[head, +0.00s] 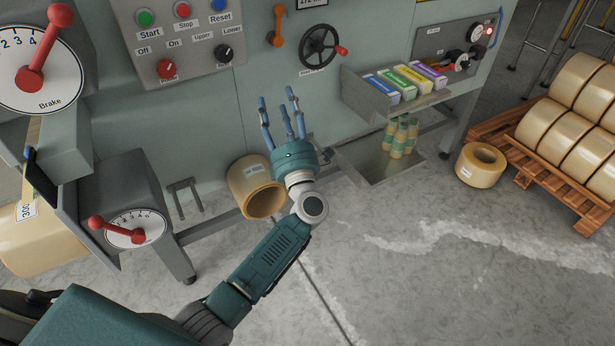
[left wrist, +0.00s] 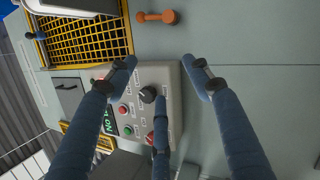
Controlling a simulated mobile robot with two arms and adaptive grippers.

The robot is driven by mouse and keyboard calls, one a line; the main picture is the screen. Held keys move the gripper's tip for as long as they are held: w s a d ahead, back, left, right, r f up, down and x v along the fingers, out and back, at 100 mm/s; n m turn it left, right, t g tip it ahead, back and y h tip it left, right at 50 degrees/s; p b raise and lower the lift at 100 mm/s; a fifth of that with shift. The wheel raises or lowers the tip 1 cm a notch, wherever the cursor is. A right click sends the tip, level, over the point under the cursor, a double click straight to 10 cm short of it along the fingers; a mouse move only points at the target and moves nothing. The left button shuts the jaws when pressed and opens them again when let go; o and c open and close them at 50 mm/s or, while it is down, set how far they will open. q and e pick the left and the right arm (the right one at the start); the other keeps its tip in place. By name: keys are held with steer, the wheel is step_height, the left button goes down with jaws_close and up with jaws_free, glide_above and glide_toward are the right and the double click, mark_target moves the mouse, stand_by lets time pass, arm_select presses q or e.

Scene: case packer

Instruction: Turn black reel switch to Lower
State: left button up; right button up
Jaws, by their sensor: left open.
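The black reel switch (head: 225,53) is a round black knob on the grey control panel (head: 150,40), below the labels Upper and Lower. Its pointer direction is too small to tell for certain. It also shows in the left wrist view (left wrist: 147,94), between my blue fingers. My left gripper (head: 278,106) is open and empty, its fingers spread and pointing up. In the head view it is below and right of the switch, apart from the panel. My right gripper is not in view.
A red knob (head: 167,69) sits left of the black switch, with green, red and blue buttons above. An orange lever (head: 277,27) and a black handwheel (head: 319,46) are to the right. A shelf (head: 405,106) with boxes juts out farther right.

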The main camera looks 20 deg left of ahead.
arm_select(q)
steer(key=s+d+f+m+h+p, duration=0.1)
steer(key=d+f+m+h, duration=0.3)
steer(key=f+m, duration=0.3)
steer(key=d+f+m+h, duration=0.3)
steer(key=f+m+h, duration=0.3)
steer(key=f, duration=0.8)
steer(key=shift+s+d+m+t+p, duration=0.3)
steer(key=shift+s+d+m+p, duration=0.1)
steer(key=shift+m, duration=0.6)
